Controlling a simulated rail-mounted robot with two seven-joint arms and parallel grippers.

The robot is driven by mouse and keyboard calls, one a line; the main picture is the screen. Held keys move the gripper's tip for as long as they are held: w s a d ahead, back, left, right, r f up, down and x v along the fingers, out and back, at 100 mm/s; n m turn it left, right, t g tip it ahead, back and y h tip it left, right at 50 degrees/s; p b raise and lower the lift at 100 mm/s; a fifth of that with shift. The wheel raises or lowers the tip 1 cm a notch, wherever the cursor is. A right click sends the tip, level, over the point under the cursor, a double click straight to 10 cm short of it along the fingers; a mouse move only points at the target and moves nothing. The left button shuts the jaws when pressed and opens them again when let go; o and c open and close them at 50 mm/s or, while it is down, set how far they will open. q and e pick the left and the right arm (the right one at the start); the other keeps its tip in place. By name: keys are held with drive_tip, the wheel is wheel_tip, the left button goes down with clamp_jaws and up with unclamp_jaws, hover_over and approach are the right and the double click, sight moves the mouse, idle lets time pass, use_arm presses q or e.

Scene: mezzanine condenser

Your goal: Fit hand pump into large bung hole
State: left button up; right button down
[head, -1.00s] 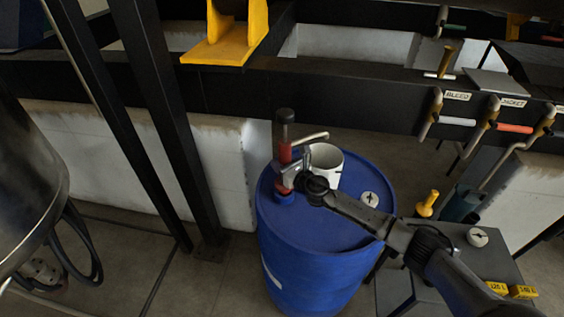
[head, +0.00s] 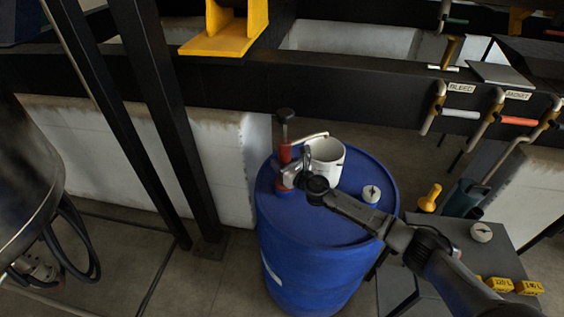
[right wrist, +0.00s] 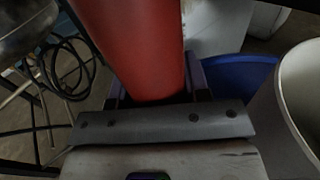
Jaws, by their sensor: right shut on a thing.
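The hand pump (head: 284,154) has a red body, a thin rod with a black knob on top and a pale spout pointing right. It stands about upright over the left part of the lid of the blue drum (head: 310,250). My right gripper (head: 290,176) is shut on the red body, which also fills the upper middle of the right wrist view (right wrist: 135,45). A blue collar shows below the gripper at the lid. The large bung hole is hidden there, and I cannot tell how deep the pump sits. My left gripper is not in view.
A white open container (head: 328,170) stands on the lid close right of the pump. A black beam (head: 350,105) runs behind the drum. A grey stand (head: 490,255) with yellow blocks is at right.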

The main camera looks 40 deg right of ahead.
drive_tip(key=shift+r, duration=0.1)
drive_tip(key=c, duration=0.8)
unclamp_jaws()
drive_tip(key=o, duration=0.3)
drive_tip(key=shift+f, duration=0.2)
drive_tip(key=shift+s+r, duration=0.1)
drive_tip(key=shift+s, duration=0.2)
drive_tip(key=s+p, duration=0.1)
drive_tip(key=s, duration=1.2)
